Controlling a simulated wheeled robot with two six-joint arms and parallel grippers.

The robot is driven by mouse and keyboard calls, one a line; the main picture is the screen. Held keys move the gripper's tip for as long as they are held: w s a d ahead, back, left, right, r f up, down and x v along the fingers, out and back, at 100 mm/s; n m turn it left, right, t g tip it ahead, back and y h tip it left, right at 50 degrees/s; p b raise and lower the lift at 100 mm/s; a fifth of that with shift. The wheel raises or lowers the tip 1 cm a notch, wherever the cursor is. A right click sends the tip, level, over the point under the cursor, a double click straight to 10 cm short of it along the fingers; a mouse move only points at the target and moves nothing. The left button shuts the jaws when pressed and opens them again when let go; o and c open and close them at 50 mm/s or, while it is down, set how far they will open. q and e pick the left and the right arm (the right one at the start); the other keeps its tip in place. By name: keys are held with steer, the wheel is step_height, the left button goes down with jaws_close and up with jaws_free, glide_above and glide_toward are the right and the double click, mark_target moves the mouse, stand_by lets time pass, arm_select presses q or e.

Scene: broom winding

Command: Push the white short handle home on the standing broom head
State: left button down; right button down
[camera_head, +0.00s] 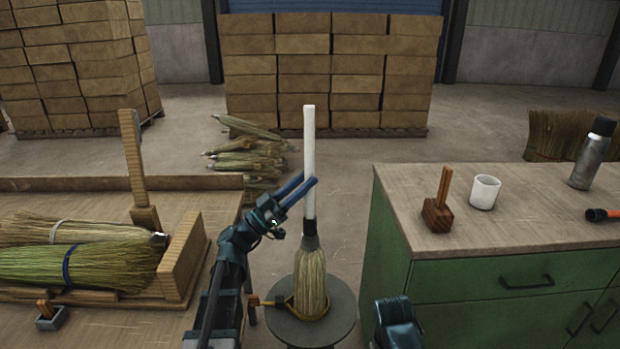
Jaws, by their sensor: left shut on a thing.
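The broom head (310,280) stands upright on a round dark stool (347,325), with a yellow band or clamp (275,302) around its lower part. The white short handle (309,140) rises upright from the dark collar (310,236) at the top of the broom head. How deep it sits in the collar cannot be seen. My left gripper (300,190) comes in from the left and is shut on the white handle, at its lower half above the collar. My right arm (396,322) shows only in part at the bottom; its fingertips are not visible.
A wooden bench at left holds broom heads (75,268) and a wooden post (135,165). The green cabinet (480,270) at right carries a wooden mallet (438,205), white mug (484,191) and metal bottle (594,155). Loose brooms (248,150) and stacked boxes (330,75) lie behind.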

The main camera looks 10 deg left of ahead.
arm_select(q)
steer(key=shift+f, duration=0.1)
steer(key=shift+c, duration=2.2)
jaws_free()
steer(key=shift+w, duration=0.1)
steer(key=shift+f, duration=0.1)
steer(key=b+v, duration=0.4)
steer(key=v, duration=0.3)
steer(key=shift+a, duration=0.15)
steer(key=shift+s+f, duration=0.1)
steer(key=shift+s, duration=0.1)
